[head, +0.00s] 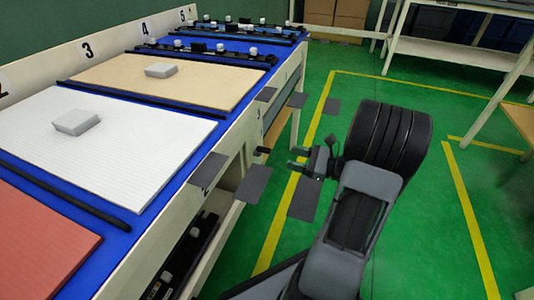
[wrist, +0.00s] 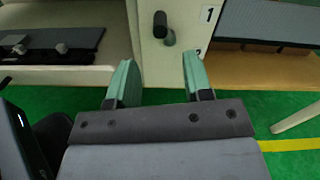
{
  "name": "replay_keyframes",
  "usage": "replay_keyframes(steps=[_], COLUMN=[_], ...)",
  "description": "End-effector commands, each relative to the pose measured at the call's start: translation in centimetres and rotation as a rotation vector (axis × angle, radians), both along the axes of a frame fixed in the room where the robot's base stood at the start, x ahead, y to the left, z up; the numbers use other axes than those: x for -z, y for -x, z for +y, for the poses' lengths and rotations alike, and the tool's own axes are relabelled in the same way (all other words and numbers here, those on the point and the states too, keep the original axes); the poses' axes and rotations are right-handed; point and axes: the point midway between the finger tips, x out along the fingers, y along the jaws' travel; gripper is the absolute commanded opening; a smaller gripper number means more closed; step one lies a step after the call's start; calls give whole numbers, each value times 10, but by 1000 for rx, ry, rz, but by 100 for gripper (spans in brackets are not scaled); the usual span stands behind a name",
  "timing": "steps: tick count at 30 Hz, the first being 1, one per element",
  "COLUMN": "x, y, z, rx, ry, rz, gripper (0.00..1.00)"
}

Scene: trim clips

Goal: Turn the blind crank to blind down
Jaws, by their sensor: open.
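The crank shows in the wrist view as a black handle (wrist: 160,24) with a small grey knob (wrist: 169,38) just below it, on a pale post. In the head view a small dark knob (head: 262,150), which looks like its handle, sticks out from the bench side. My gripper (head: 297,158) is to the right of it, apart from it. In the wrist view my gripper (wrist: 158,75) is open and empty, its green-grey fingers on either side of the crank's line. The blind itself I cannot make out for certain.
Several flat grey plates (head: 254,184) show beside the bench. The blue-topped bench (head: 175,125) carries white, tan and red panels with grey blocks. Green floor (head: 415,215) with yellow lines is open to the right.

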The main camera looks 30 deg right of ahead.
Motion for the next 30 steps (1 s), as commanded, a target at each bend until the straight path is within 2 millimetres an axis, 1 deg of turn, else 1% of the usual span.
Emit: replay_keyframes(steps=[1,6,9,15,21,30], x=[2,2,1,1,0,0], y=[-8,-32,-44,-61,-68,-69], z=[9,31,41,56,62,63], rx=[-6,-4,-3,0,2,2], ry=[2,0,1,0,0,0], rz=[0,0,1,1,2,2], gripper=[46,46,46,46,46,46])
